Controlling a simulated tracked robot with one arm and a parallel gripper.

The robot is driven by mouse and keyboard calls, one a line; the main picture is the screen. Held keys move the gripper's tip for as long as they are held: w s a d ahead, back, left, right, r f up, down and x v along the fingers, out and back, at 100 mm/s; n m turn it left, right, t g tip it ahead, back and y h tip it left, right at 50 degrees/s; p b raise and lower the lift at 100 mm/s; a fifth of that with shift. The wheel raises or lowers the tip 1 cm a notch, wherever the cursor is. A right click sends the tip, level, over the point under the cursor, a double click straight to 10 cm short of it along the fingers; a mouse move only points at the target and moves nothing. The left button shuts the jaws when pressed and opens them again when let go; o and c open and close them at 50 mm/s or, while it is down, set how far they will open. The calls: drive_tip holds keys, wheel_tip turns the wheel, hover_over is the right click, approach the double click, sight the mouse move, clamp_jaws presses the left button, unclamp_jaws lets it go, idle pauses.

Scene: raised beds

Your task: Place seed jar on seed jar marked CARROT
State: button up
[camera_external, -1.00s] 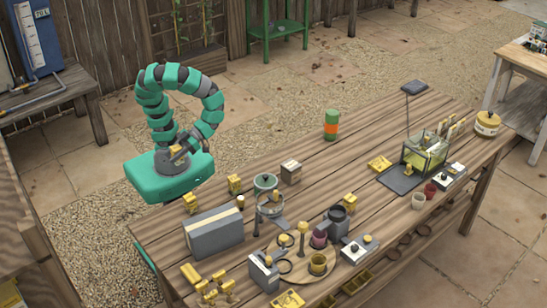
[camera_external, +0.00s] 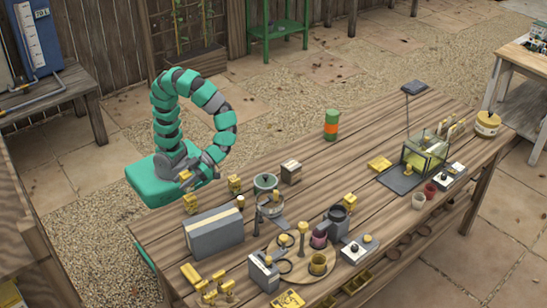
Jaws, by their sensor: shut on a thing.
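A jar-like cylinder (camera_external: 331,125) with green ends and an orange band stands upright at the far edge of the table. I cannot read any marking on it, nor tell whether it is one jar or two stacked. My gripper (camera_external: 188,179) is low over my green base, left of the table and well apart from the cylinder. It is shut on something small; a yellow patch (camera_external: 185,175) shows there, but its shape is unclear.
The wooden table (camera_external: 350,178) has free room around the cylinder. A grey box (camera_external: 214,234), a lidded pot (camera_external: 265,183) and small yellow things crowd its near left.

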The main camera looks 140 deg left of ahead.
wheel_tip(320, 180, down, 4)
drive_tip(key=shift+r+b, duration=0.15)
drive_tip(key=shift+b, duration=0.6)
drive_tip(key=o, duration=1)
drive_tip(key=shift+o, duration=0.2)
drive_tip(key=shift+r, duration=0.1)
drive_tip(key=p+v, duration=0.3)
drive_tip(key=v, duration=0.9)
drive_tip(key=shift+s, duration=0.1)
